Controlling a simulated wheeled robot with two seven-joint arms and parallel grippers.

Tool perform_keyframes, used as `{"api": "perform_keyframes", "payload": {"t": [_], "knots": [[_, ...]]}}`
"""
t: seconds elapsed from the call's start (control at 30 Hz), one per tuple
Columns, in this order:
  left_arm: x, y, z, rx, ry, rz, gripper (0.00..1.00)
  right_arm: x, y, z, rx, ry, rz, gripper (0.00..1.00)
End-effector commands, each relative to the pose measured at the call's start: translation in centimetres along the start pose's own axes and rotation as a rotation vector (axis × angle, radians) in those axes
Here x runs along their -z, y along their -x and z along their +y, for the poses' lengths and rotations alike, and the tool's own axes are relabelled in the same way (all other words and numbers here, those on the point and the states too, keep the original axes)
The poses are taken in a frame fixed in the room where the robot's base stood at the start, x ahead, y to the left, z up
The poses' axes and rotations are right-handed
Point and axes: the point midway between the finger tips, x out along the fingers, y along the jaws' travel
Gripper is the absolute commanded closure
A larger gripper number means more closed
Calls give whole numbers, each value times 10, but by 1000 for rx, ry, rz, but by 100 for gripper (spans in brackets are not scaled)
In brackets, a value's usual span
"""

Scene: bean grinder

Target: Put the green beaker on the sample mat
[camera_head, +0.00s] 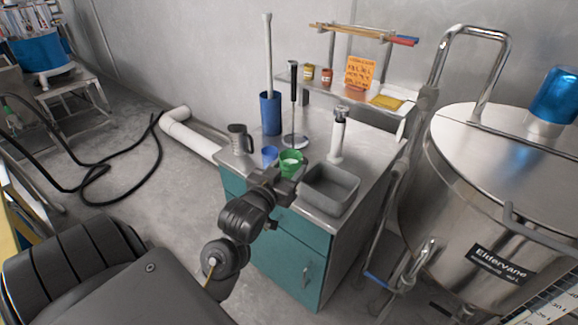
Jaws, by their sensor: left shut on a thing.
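The green beaker (292,158) is at the front of the steel counter, with pale contents inside. My left gripper (286,178) reaches in from the front and is shut on the beaker's near side. The gripper hides the beaker's lower part, so I cannot tell whether it touches the counter. A flat yellow piece (386,101) lies on the raised shelf at the back right; it looks like the sample mat, but I cannot be sure. My right gripper is not in view.
A blue cup (269,154) and a metal jug (238,139) stand left of the beaker. A grey tray (330,188) is close on the right. A white-bodied dispenser (337,138), a stand (294,118) and a tall blue cylinder (270,113) stand behind. A large steel tank (480,165) borders the right.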

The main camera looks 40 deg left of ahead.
Motion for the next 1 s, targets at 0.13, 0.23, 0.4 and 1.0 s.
{"api": "perform_keyframes", "payload": {"t": [0.13, 0.23, 0.4, 1.0], "knots": [[-4, 2, 20, -32, 0, -2, 73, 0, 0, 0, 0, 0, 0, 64], [-9, 6, 45, -70, -1, -3, 73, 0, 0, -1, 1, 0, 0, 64], [-15, 17, 95, -144, -4, -3, 73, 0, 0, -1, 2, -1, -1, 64], [-18, 33, 148, -219, -10, 1, 73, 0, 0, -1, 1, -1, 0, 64]]}}
